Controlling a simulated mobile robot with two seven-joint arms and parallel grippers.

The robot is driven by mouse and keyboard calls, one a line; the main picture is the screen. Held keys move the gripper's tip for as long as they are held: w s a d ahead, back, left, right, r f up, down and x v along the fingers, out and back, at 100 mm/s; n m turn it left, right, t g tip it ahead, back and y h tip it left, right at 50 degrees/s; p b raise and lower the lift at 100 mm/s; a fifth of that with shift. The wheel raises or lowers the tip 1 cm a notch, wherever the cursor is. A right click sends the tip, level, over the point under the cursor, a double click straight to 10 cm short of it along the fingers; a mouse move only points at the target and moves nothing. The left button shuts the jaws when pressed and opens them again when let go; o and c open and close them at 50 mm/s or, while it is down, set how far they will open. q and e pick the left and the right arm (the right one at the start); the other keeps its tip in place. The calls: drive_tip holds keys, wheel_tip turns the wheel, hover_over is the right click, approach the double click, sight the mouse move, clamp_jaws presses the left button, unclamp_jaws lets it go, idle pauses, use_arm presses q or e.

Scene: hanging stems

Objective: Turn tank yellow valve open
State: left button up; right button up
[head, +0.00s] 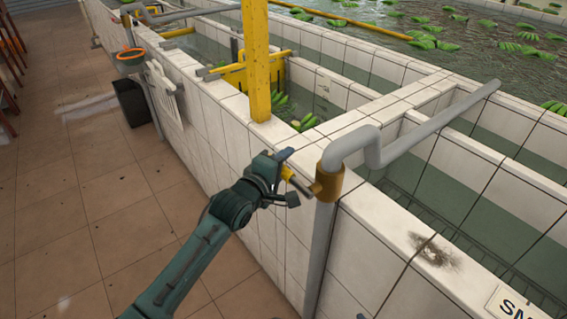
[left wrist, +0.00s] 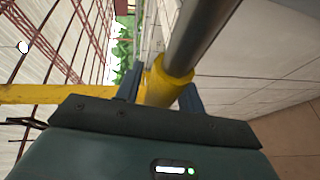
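The yellow valve (head: 328,183) is a brass-yellow collar on a grey upright pipe at the tank wall. A short yellow handle (head: 299,183) sticks out from it to the left. My left gripper (head: 287,178) is at this handle, with its dark fingers spread on either side of it. In the left wrist view the yellow valve (left wrist: 168,80) shows just beyond and between the two fingers (left wrist: 161,93). The fingers look open; whether either touches the handle is unclear. My right gripper is out of view.
The grey pipe (head: 400,148) bends over the white-tiled tank wall (head: 352,250). A yellow post (head: 257,60) stands on the wall behind my gripper. Green banana bunches (head: 435,40) float in the tank. The tiled floor (head: 90,200) at left is clear; a black bin (head: 132,102) stands by the wall.

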use_arm(q)
clamp_jaws()
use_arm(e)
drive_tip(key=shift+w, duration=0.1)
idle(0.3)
